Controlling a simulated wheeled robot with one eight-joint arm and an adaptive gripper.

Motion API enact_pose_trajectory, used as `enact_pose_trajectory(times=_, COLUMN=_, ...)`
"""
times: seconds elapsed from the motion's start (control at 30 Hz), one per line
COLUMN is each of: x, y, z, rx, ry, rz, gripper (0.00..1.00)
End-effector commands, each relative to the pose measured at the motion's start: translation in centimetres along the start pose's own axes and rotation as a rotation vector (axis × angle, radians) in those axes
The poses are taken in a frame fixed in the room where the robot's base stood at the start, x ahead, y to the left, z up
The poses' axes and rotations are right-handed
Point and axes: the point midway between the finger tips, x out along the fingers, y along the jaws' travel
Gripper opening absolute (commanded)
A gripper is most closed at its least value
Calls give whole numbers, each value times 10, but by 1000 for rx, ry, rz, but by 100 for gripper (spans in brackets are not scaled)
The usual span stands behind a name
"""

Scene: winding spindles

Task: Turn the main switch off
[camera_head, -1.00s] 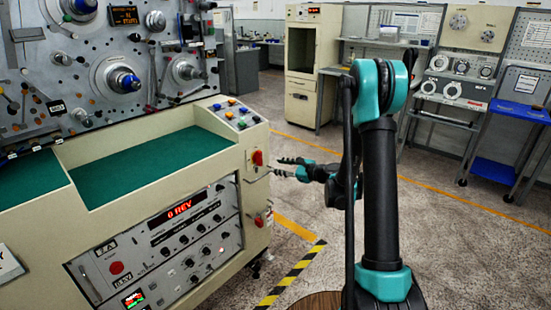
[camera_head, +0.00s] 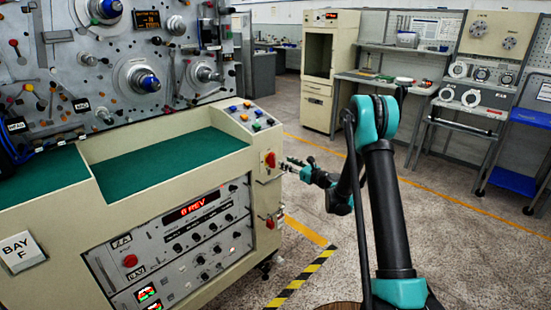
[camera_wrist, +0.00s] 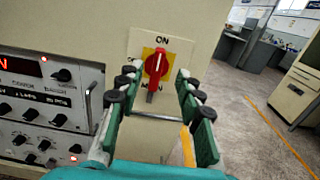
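The main switch (camera_wrist: 156,63) is a red rotary handle on a yellow plate, on the end face of the cream console. In the wrist view "ON" is printed above it and "MAIN" below, partly hidden. Its handle stands about upright, toward "ON". The switch also shows in the head view (camera_head: 270,159). My gripper (camera_wrist: 158,84) is open, with one green, black-padded finger to each side of the switch in the wrist view.
A second red switch (camera_head: 269,223) sits lower on the same end face. The console's front has a panel with a "0 REV" display (camera_head: 192,209) and knobs. A metal handle (camera_wrist: 88,107) is left of my gripper. Open floor (camera_head: 420,230) lies to the right.

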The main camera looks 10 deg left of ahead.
Motion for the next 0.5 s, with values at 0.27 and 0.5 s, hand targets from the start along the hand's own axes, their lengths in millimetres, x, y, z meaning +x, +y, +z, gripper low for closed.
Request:
enact_pose_trajectory(times=0.27, x=53, y=1, z=0, rx=-1, ry=0, rz=2, gripper=36)
enact_pose_trajectory(times=0.5, x=78, y=0, z=0, rx=-1, ry=0, rz=0, gripper=36)
